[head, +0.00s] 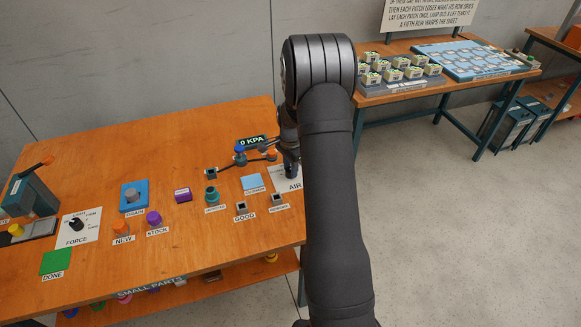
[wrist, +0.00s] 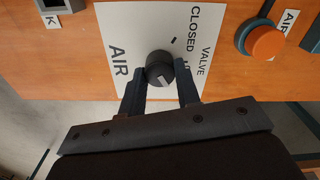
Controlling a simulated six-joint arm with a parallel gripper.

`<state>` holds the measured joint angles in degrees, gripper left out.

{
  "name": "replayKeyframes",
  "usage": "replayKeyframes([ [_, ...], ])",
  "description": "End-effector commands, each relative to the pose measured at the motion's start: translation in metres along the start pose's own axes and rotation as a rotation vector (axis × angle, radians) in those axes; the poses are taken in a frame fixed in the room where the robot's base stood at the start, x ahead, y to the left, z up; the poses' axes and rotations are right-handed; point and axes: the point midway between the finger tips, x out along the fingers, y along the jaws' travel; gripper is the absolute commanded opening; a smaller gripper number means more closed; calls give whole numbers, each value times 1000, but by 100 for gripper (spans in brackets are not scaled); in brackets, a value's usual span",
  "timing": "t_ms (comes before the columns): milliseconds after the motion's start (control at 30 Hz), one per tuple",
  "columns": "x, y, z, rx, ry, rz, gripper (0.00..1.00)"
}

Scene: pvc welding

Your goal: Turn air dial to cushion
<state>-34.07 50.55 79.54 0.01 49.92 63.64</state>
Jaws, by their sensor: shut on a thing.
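The air dial (wrist: 160,68) is a round black knob with a pale line on it. It stands on a white panel (wrist: 118,45) lettered AIR, VALVE and CLOSED in the wrist view. Another word right of the knob is mostly covered, and I see no cushion mark. My gripper (wrist: 161,88) is shut on the dial, with one dark finger on each side. In the head view my gripper (head: 289,165) is over the panel (head: 291,186) at the table's right end. My arm and gripper hide the dial there.
A 0 KPA display (head: 252,142) stands behind the panel. An orange-topped button (wrist: 264,40) is right of the panel in the wrist view. A blue pad (head: 253,182) and small dark sockets lie left of the panel. The table's right edge is close.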

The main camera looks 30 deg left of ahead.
Motion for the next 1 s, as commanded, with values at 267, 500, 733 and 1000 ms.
replayKeyframes([
  [267, -1, 0, 0, 25, 1, -1, 7],
  [500, -1, 0, 0, 25, 1, -1, 7],
  [733, 0, 0, 0, 24, 0, -1, 52],
  [1000, -4, 0, 0, 23, 1, -1, 52],
])
